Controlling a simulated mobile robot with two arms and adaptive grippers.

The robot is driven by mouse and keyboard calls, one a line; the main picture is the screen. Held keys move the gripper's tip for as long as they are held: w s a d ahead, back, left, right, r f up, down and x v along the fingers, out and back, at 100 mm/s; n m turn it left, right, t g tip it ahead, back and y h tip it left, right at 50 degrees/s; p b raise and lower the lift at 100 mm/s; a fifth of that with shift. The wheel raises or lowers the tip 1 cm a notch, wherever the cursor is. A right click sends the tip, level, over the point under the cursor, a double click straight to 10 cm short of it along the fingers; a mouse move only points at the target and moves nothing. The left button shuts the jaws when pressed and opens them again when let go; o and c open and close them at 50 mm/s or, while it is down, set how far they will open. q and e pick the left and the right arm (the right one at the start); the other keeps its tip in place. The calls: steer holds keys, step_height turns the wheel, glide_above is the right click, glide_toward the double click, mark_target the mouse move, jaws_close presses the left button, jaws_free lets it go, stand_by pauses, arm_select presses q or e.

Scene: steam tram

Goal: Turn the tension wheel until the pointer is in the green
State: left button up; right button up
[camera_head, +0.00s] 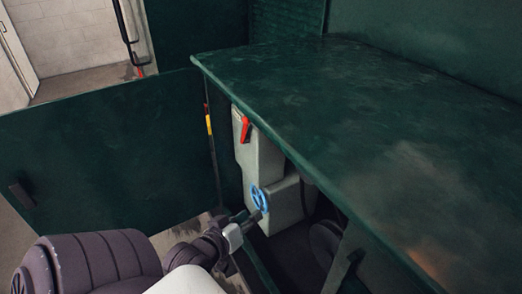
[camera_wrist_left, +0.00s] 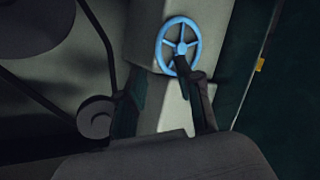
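The blue tension wheel (camera_head: 259,198) is on the front of a pale grey housing (camera_head: 262,160), under the overhanging dark green top. The wheel shows larger in the left wrist view (camera_wrist_left: 181,46), with its spokes. My left gripper (camera_head: 258,215) reaches in from below, its dark fingertips at the wheel's lower rim. In the left wrist view the fingertips (camera_wrist_left: 188,72) overlap that rim; I cannot tell whether they grip it. A narrow strip (camera_head: 209,124) with yellow and red marks stands left of the housing; I cannot make out a pointer or green zone. My right gripper is out of view.
A red lever (camera_head: 245,129) sits on the upper housing, just under the green top (camera_head: 330,110). An open green door panel (camera_head: 100,150) stands to the left. Dark round parts (camera_head: 325,243) lie right of the wheel, inside the opening.

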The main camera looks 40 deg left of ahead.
mark_target(264, 204)
arm_select(q)
steer(key=p+x, duration=0.1)
steer(key=x, duration=0.5)
steer(key=shift+w, duration=0.35)
steer(key=shift+s, duration=0.15)
jaws_close()
